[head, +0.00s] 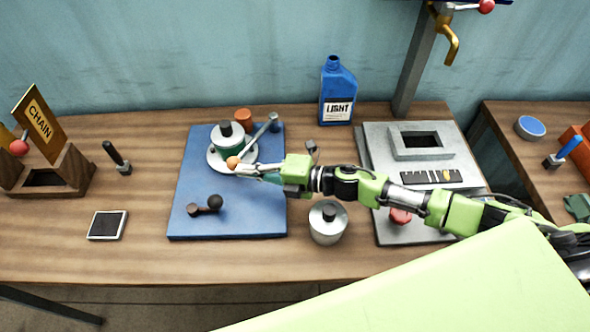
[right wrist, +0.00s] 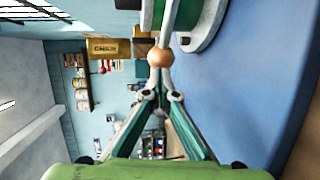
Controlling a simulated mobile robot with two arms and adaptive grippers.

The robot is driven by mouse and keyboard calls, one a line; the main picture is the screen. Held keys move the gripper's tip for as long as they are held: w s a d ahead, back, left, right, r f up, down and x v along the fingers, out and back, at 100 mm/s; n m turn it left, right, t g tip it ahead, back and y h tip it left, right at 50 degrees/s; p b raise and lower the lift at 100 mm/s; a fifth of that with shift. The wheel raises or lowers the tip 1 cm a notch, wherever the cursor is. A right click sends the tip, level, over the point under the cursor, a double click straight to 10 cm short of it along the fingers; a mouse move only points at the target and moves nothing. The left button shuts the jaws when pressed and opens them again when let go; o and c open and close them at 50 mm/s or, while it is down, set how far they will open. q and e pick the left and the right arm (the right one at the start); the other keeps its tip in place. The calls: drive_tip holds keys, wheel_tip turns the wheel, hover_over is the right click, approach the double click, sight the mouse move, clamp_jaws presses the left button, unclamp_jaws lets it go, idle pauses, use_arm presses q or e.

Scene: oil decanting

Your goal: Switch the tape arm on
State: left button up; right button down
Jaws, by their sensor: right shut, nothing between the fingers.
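A round device (head: 218,156) with a pale base, a green drum and a dark top knob stands on the blue board (head: 250,217). A pale rod (head: 258,138) slants from a post (head: 274,121) at the board's back right down to an orange ball (head: 233,162) at the device's front; I take this rod for the tape arm. My right gripper (head: 240,169) is shut and empty, its tips right at the ball. In the right wrist view the ball (right wrist: 160,58) sits just beyond the closed fingertips (right wrist: 159,78); I cannot tell whether they touch. My left gripper is out of view.
A dark-balled lever (head: 215,201) lies at the board's front. A silver pot (head: 328,223) stands under my right forearm. A blue bottle (head: 338,92) stands behind, and a grey panel (head: 400,231) lies to the right.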

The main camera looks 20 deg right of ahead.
drive_tip(key=shift+a+r, duration=0.15)
drive_tip(key=shift+r, duration=0.15)
drive_tip(key=shift+s+d, duration=0.25)
drive_tip(key=shift+d, duration=0.25)
drive_tip(key=v, duration=1.1)
drive_tip(key=shift+f, duration=0.3)
drive_tip(key=shift+d, duration=0.15)
